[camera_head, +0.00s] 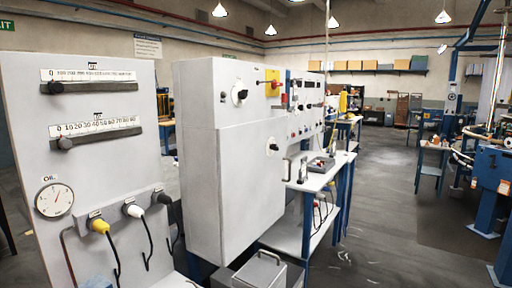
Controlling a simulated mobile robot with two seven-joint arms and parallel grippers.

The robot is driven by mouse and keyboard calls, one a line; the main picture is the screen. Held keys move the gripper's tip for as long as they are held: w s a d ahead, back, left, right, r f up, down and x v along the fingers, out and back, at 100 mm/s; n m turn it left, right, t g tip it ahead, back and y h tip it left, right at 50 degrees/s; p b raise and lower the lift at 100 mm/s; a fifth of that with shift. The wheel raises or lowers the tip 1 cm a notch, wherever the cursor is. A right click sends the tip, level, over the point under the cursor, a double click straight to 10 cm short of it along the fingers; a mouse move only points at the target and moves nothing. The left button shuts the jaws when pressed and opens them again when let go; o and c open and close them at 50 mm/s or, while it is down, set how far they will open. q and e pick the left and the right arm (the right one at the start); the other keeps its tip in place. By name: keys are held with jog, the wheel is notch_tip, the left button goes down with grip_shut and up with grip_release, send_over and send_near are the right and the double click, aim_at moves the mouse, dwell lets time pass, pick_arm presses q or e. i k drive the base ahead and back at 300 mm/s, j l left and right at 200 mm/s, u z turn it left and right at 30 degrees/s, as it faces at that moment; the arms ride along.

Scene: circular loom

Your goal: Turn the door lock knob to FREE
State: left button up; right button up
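A tall light grey cabinet (222,180) stands in the middle of the head view. Its front has a black rotary knob (240,95) on a white plate near the top. A second, smaller black knob (272,147) sits lower on the right part of the front. Labels near the knobs are too small to read, so I cannot tell which is the door lock knob or whether either points to FREE. A red and yellow switch (272,83) is at the upper right of the cabinet. Neither of my grippers is in view.
A grey panel (105,165) with two sliders, a round dial (54,200) and cabled plugs stands close at left. A white-topped bench (322,174) is right of the cabinet. A metal box (262,272) is low in front. Open floor (385,200) lies to the right.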

aim_at(252, 183)
jog(key=i+l+u, duration=0.1)
jog(key=u, duration=0.25)
jog(key=l+u, duration=0.2)
jog(key=u, duration=0.15)
jog(key=i+l+u, duration=0.1)
jog(key=u, duration=0.25)
jog(key=l+u, duration=0.45)
jog(key=l, duration=0.45)
jog(key=l+u, duration=0.15)
jog(key=l, duration=0.75)
jog(key=k, duration=0.05)
